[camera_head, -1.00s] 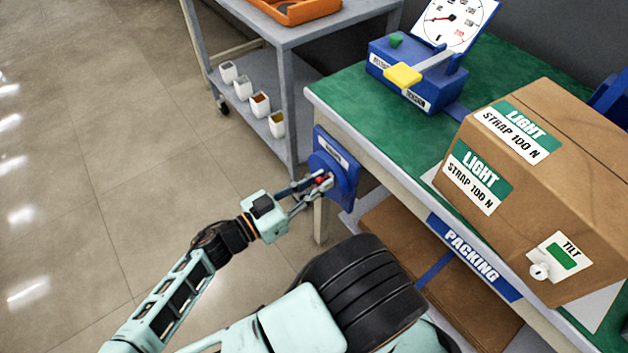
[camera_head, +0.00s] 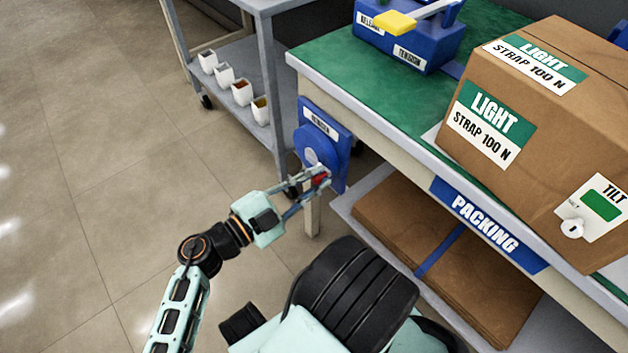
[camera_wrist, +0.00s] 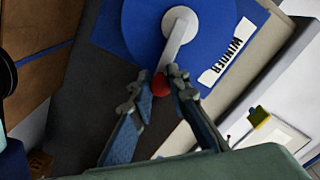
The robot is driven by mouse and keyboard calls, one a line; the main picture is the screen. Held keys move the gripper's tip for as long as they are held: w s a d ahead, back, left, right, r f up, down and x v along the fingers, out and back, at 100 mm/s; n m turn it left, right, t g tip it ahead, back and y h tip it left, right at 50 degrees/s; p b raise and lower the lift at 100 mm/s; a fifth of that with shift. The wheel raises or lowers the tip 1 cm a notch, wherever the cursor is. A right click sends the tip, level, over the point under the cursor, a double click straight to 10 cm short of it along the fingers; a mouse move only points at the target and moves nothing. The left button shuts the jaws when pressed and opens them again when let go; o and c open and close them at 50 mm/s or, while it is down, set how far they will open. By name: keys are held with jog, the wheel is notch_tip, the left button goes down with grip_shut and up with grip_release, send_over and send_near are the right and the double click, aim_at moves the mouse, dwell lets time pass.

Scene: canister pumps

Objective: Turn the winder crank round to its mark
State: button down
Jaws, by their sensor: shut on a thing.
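The winder (camera_head: 318,140) is a blue disc on a blue plate, fixed to the end of the packing bench. In the wrist view its disc (camera_wrist: 150,30) carries a pale crank arm (camera_wrist: 177,42) running from the hub down to a red knob (camera_wrist: 161,84). My gripper (camera_head: 318,178) is shut on the red knob (camera_head: 320,180), with a finger on either side of it. In the wrist view my gripper (camera_wrist: 164,88) has its fingertips at the knob. The WINDER label shows beside the disc. I cannot make out the mark.
The green-topped bench (camera_head: 400,95) holds a strapping tensioner (camera_head: 410,40) and a large cardboard box (camera_head: 540,120). Flat cardboard (camera_head: 440,250) lies on the lower shelf. A grey trolley (camera_head: 262,90) with several small cups stands behind the winder. Floor at left is clear.

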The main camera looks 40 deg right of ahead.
jog(key=shift+f+m, duration=0.5)
jog(key=shift+m, duration=0.4)
jog(key=c, duration=1.8)
grip_release()
notch_tip(320, 180, up, 10)
